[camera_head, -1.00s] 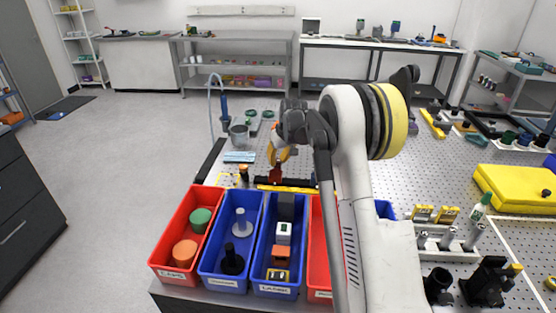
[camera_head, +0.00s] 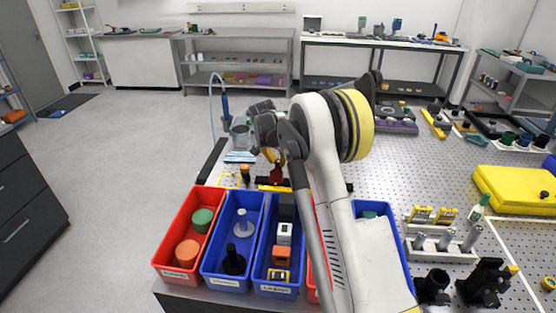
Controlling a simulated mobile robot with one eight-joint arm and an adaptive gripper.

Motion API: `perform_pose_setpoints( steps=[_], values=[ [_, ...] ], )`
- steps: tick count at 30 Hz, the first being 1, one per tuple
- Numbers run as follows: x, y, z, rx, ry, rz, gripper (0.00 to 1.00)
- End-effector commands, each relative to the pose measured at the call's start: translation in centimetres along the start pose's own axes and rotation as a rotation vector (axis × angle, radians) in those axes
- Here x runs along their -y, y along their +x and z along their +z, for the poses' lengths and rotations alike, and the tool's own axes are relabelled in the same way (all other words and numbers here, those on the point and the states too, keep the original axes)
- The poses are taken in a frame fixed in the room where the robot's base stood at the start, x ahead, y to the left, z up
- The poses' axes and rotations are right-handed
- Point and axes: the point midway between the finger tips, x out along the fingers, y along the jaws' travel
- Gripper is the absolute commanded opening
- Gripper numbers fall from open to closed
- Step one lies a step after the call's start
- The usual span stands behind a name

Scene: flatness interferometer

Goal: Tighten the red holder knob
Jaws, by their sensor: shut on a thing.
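The red holder knob (camera_head: 277,174) is a small dark-red piece behind the row of bins, above a black and yellow bar (camera_head: 272,187). My gripper (camera_head: 275,161) reaches down over it from above and is shut on it. The gripper's fingers are small in view, and my wrist hides part of them. The exact contact on the knob is too small to make out.
In front stand a red bin (camera_head: 167,262), a blue bin (camera_head: 213,282) and another blue bin (camera_head: 262,278), holding blocks and cylinders. A yellow case (camera_head: 515,190) lies at the right.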

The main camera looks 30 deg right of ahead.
Motion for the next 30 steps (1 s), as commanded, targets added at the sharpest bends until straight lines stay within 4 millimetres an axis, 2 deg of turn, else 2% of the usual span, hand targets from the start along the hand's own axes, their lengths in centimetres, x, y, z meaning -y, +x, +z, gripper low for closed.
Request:
perform_pose_setpoints(
  steps=[15, 30],
  values=[
    [0.21, 0.02, 0.10, 0.003, 0.328, 0.137, 0.00],
    [0.24, 0.09, 0.16, 0.004, 0.399, 0.166, 0.00]
  ],
)
